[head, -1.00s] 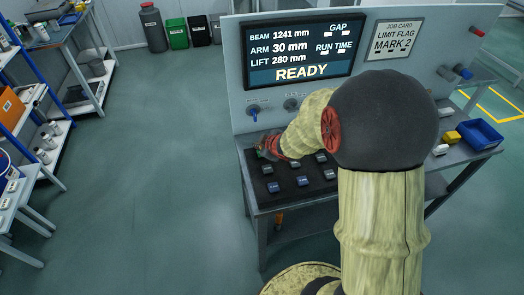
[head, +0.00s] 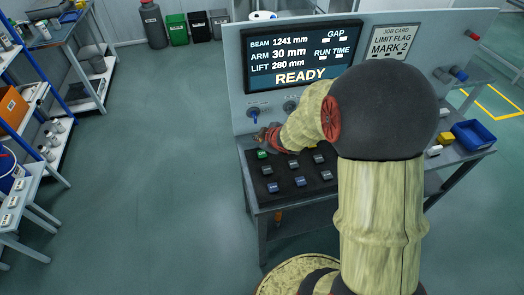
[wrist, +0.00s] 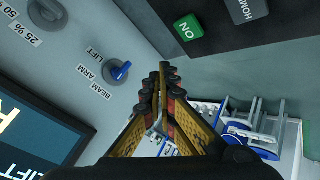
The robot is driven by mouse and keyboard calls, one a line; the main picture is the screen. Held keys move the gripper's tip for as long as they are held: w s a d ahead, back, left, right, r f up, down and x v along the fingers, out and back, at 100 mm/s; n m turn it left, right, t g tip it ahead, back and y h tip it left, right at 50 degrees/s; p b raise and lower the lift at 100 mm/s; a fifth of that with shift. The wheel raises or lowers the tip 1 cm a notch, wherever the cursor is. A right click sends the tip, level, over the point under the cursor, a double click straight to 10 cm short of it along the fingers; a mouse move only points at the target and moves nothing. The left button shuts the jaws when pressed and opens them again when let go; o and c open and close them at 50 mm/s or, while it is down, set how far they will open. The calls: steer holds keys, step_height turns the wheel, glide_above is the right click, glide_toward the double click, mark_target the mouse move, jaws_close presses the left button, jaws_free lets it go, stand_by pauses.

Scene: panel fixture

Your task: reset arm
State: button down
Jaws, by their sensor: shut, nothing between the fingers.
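My arm reaches across the front of the panel fixture. My gripper (head: 263,136) is shut and empty, just above the black button console (head: 325,187). In the wrist view its fingertips (wrist: 166,72) meet, apart from any control. The blue selector knob (wrist: 121,70) is left of the tips, by labels LIFT and BEAM ARM. The screen (head: 300,58) reads BEAM 1241 mm, ARM 30 mm, LIFT 280 mm, READY. My forearm hides part of the console.
A second knob (head: 290,106) sits right of the blue one on the upright panel. A job card (head: 395,42) reads LIMIT FLAG MARK 2. A blue bin (head: 473,134) and a yellow block (head: 446,139) are at the right. Shelves stand left; the floor between is clear.

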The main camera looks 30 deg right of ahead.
stand_by(0.7)
steer(key=m+g+h, duration=0.1)
steer(key=m+g, duration=0.1)
glide_above(272, 161)
step_height(272, 161, down, 3)
steer(key=shift+s+f, duration=0.1)
steer(key=shift+f, duration=0.1)
steer(key=s, duration=0.1)
steer(key=s+d+m+g, duration=0.1)
steer(key=s+m+g+h, duration=0.1)
steer(key=s, duration=0.1)
steer(key=shift+d+r, duration=0.1)
steer(key=shift+d, duration=0.2)
steer(key=s+a+r+m+y, duration=0.1)
steer(key=s+a+r+m, duration=0.1)
steer(key=s+a+r, duration=0.7)
steer(key=s+a+r+m+y, duration=0.1)
steer(key=s+a+r+m, duration=0.1)
steer(key=s+a+r, duration=0.8)
step_height(272, 161, up, 4)
steer(key=shift+a+r+y, duration=0.2)
steer(key=shift+a+y, duration=0.2)
steer(key=shift+a, duration=0.05)
